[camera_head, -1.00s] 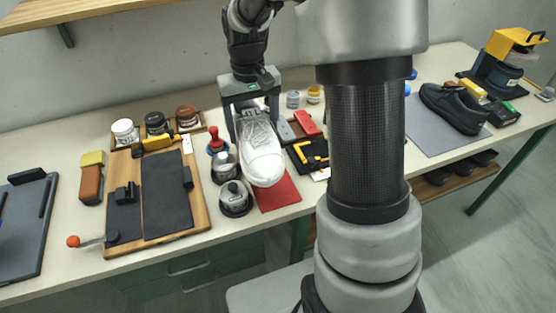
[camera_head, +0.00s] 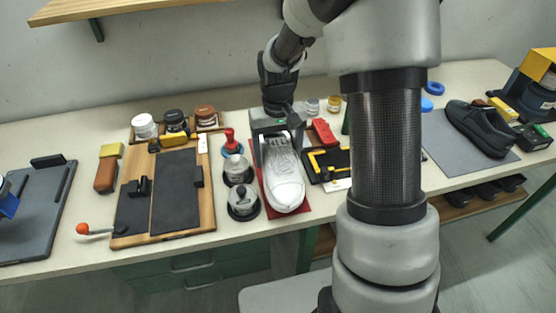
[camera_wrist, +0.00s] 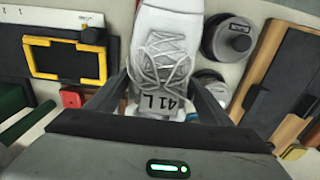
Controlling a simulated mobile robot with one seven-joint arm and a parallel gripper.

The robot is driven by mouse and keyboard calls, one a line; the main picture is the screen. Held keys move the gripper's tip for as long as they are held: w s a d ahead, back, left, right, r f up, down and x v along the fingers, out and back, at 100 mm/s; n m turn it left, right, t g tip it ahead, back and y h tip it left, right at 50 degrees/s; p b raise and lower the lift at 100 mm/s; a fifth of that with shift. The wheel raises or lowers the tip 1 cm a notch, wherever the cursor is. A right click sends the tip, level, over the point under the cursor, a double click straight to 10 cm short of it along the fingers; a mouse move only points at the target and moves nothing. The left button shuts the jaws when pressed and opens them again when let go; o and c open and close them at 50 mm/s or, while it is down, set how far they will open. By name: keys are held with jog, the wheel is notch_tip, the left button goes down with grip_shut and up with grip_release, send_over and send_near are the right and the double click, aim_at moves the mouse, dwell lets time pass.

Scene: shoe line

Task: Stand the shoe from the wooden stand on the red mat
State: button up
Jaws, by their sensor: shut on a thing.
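The white lace-up shoe (camera_head: 284,185) is upright, sole down, with its toe toward the front of the table. It stands over the red mat (camera_head: 270,213) and covers most of it; I cannot tell whether the sole touches the mat. My gripper (camera_head: 277,146) is shut on the shoe's heel end from behind. In the wrist view my gripper (camera_wrist: 163,98) has one finger on each side of the shoe (camera_wrist: 165,40), near the tongue marked "41 L". I cannot make out the wooden stand with certainty.
Two round metal-topped pots (camera_head: 243,201) and a red-handled tool (camera_head: 231,142) stand close to the mat's left. A black and yellow frame (camera_head: 327,163) and a red box (camera_head: 324,132) lie close to its right. A wooden board (camera_head: 208,205) is further left, a black shoe (camera_head: 480,128) far right.

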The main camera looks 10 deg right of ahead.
jog(key=shift+f, duration=1.1)
jog(key=shift+f, duration=0.25)
jog(key=o, duration=1.3)
jog(key=shift+r, duration=0.1)
